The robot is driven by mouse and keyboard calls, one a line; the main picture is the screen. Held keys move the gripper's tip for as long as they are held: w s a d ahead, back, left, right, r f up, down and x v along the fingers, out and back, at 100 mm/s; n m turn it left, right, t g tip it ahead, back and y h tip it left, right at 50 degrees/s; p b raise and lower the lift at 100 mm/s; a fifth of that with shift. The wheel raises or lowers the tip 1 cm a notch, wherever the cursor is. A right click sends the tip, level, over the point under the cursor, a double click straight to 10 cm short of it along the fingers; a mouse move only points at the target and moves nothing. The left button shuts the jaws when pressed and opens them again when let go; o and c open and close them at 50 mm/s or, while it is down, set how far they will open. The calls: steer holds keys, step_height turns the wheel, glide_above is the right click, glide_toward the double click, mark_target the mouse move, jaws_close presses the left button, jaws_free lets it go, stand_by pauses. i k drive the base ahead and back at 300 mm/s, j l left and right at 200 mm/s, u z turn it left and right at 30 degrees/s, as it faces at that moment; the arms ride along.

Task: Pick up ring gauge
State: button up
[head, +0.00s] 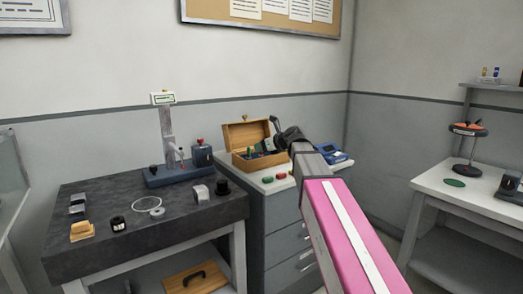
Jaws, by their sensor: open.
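A thin pale ring (146,204) lies flat on the dark stone-topped bench at the left. A short black cylinder with a light mark (118,224) stands just left of it. I cannot tell for sure which of these is the ring gauge. My arm, pink with a white stripe, reaches up from the lower right. My gripper (277,138) is at its far end, small and dark, by the open wooden box on the grey cabinet. It is open, well right of the ring and apart from it. Its fingertips are hard to make out.
The bench (100,255) also holds a gauge stand (170,150), a yellowish block (82,231), and small metal and black blocks. The wooden box (247,133), red and green discs and a blue device (330,153) occupy the cabinet. A white table (440,190) stands right.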

mark_target(159, 214)
steer(key=k+l, duration=0.2)
steer(key=l, duration=0.2)
steer(key=k+l, duration=0.45)
steer(key=l, duration=0.3)
